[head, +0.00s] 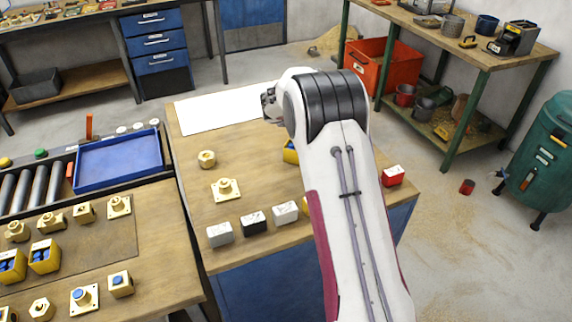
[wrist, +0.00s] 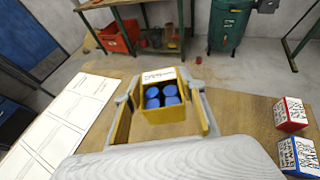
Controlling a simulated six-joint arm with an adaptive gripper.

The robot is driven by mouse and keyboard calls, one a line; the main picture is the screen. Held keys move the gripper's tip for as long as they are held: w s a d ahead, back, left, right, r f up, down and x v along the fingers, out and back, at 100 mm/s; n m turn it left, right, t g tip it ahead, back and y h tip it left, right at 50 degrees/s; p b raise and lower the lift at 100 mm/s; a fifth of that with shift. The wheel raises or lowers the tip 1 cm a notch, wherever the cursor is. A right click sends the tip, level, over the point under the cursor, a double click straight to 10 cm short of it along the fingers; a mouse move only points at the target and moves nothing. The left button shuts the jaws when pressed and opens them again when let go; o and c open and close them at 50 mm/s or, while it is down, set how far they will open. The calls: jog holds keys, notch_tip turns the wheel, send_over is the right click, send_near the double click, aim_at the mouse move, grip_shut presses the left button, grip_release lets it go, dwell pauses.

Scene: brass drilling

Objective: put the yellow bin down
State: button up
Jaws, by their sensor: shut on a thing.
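The yellow bin (wrist: 163,114) is between the fingers of my gripper (wrist: 164,90) in the wrist view. It is upright and open at the top, with several blue round pieces (wrist: 162,96) inside and a white label on its far edge. My gripper is shut on its sides. In the head view only a small yellow part of the bin (head: 290,153) shows beside my arm, which hides the rest and my fingers. I cannot tell whether its base touches the wooden worktop (head: 262,170).
A white marked sheet (head: 225,109) lies at the worktop's back left. A red box (head: 392,176) stands at the right, with a blue one (wrist: 299,155) nearby. White and black boxes (head: 254,222) line the front. A brass flanged part (head: 226,189) and nut (head: 207,159) sit left.

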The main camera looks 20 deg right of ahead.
jog(key=shift+m+g, duration=0.4)
jog(key=s+d, duration=0.2)
jog(key=d, duration=0.1)
jog(key=shift+s, duration=0.3)
jog(key=shift+f+h, duration=0.1)
jog(key=shift+h, duration=0.2)
jog(key=shift+f, duration=3)
jog(key=shift+f, duration=1.85)
jog(key=shift+f, duration=0.1)
jog(key=o, duration=1.1)
jog(key=shift+o, duration=0.2)
